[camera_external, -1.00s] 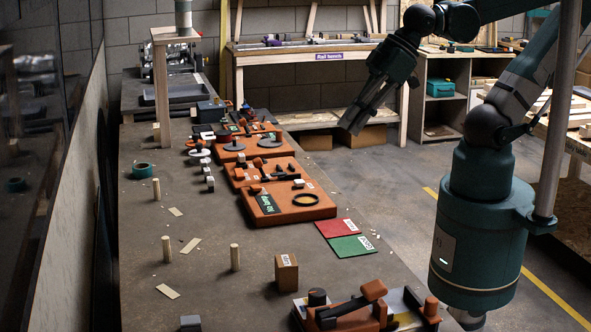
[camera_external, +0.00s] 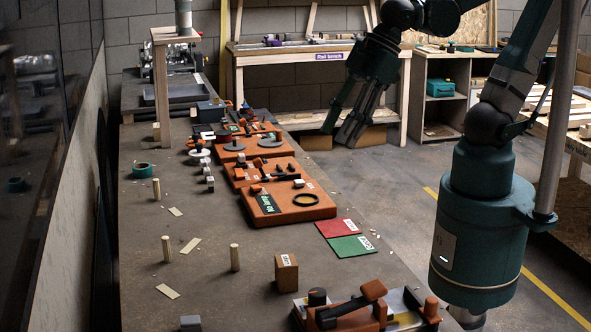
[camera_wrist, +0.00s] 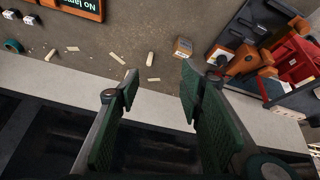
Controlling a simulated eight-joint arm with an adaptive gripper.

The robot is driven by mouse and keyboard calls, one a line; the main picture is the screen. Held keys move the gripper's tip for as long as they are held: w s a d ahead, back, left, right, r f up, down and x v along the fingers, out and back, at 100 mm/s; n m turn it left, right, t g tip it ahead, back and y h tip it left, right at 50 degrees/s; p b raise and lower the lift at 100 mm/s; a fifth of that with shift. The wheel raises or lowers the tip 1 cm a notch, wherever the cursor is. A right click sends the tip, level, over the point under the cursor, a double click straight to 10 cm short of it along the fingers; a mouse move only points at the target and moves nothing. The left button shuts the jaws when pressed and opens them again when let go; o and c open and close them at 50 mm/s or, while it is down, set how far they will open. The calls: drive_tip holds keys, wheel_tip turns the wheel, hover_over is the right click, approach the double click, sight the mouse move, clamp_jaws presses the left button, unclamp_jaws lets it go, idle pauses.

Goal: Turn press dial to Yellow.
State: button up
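An orange press-like fixture (camera_external: 345,318) with a lever stands at the near end of the bench. A round black knob (camera_external: 317,296) on its left side looks like the dial; its colour marks are too small to read. In the wrist view the orange fixture (camera_wrist: 243,60) shows at upper right, with a small dark knob (camera_wrist: 220,60) by its left edge. My gripper (camera_external: 338,132) is open and empty, raised beyond the bench's right edge and far from the knob. In the wrist view its fingers (camera_wrist: 158,95) are well apart with nothing between them.
A labelled wooden block (camera_external: 286,273), several upright pegs (camera_external: 235,257) and flat strips lie on the bench (camera_external: 200,285). Red (camera_external: 336,228) and green (camera_external: 351,246) mats lie near its right edge. Orange fixture boards (camera_external: 290,205) stand farther back.

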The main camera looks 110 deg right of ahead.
drive_tip(key=w+a+f+n+g+p, duration=0.1)
drive_tip(key=w+a+f+n+g, duration=0.1)
drive_tip(key=w+a+n, duration=0.35)
drive_tip(key=n+g+p, duration=0.2)
drive_tip(key=n+g, duration=0.2)
drive_tip(key=n, duration=0.6)
hover_over(318, 292)
drive_tip(key=shift+h, duration=0.3)
drive_tip(key=f, duration=1.5)
drive_tip(key=shift+w+d+f, duration=0.1)
drive_tip(key=shift+d+f, duration=0.2)
drive_tip(key=shift+f, duration=0.1)
drive_tip(key=shift+a+f+n, duration=0.25)
drive_tip(key=shift+a+f, duration=0.05)
drive_tip(key=shift+f, duration=0.1)
drive_tip(key=shift+f, duration=3.9)
drive_tip(key=shift+c, duration=0.3)
drive_tip(key=c, duration=0.9)
